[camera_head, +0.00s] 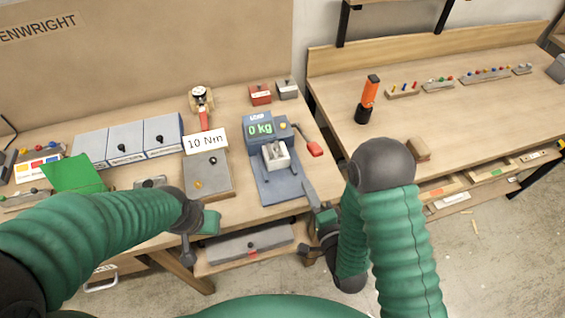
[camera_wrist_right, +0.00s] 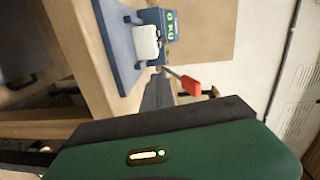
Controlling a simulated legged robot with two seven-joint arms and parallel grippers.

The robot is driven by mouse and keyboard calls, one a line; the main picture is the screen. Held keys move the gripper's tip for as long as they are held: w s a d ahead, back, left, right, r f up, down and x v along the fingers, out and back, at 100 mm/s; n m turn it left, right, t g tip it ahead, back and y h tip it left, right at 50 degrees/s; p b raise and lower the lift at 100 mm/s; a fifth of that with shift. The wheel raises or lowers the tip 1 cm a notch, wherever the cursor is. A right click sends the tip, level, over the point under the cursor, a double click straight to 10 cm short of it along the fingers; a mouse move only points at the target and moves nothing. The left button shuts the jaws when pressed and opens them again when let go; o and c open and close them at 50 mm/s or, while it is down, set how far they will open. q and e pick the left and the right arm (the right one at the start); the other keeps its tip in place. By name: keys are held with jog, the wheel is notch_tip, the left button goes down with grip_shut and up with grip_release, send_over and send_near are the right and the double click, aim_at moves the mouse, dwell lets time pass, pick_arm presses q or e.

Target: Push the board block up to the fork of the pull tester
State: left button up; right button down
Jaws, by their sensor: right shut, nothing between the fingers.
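The pull tester (camera_head: 259,140) is a blue device with a green "0 kg" display, on a blue base plate (camera_head: 283,189). The pale board block (camera_head: 277,156) sits on that plate in front of the display housing. I cannot make out the fork or any gap to the block. In the right wrist view the block (camera_wrist_right: 146,41) shows white below the display (camera_wrist_right: 171,18). My right gripper (camera_head: 309,192) is shut and empty, to the right of the plate's front end; its fingers (camera_wrist_right: 158,92) also show in the wrist view. My left gripper (camera_head: 190,222) is at the bench's front edge; its fingers are unclear.
A red-handled lever (camera_head: 314,149) sticks out right of the tester. A grey "10 Nm" block (camera_head: 207,172) stands left of it. A green plate (camera_head: 80,174) and grey boxes (camera_head: 125,140) are farther left. A second bench (camera_head: 420,110) stands right, with an orange-handled tool (camera_head: 368,98).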

aim_at(278, 149)
jog(key=shift+s+a+m+t+y, duration=0.2)
jog(key=shift+s+m+t+y, duration=0.1)
jog(key=shift+s+m, duration=0.1)
jog(key=shift+r+b, duration=0.2)
jog(key=shift+b, duration=0.1)
jog(key=b+x, duration=0.2)
jog(key=shift+w+a+f+b, duration=0.1)
jog(key=shift+a+b, duration=0.05)
jog(key=shift+b, duration=0.15)
jog(key=shift+w+a+r+p, duration=0.3)
jog(key=shift+w+r+p, duration=0.15)
jog(key=shift+w+p, duration=0.35)
jog(key=x, duration=0.5)
jog(key=shift+w+a+p, duration=0.1)
jog(key=shift+w+p, duration=0.25)
jog(key=shift+p, duration=0.05)
jog(key=shift+w+a+f, duration=0.1)
jog(key=shift+w+a, duration=0.2)
jog(key=shift+a, duration=0.3)
jog(key=shift+w+a, duration=0.35)
jog(key=shift+a, duration=0.3)
jog(key=shift+w+a+p, duration=0.25)
jog(key=shift+a+p, duration=0.1)
jog(key=shift+a, duration=0.3)
jog(key=shift+f, duration=0.1)
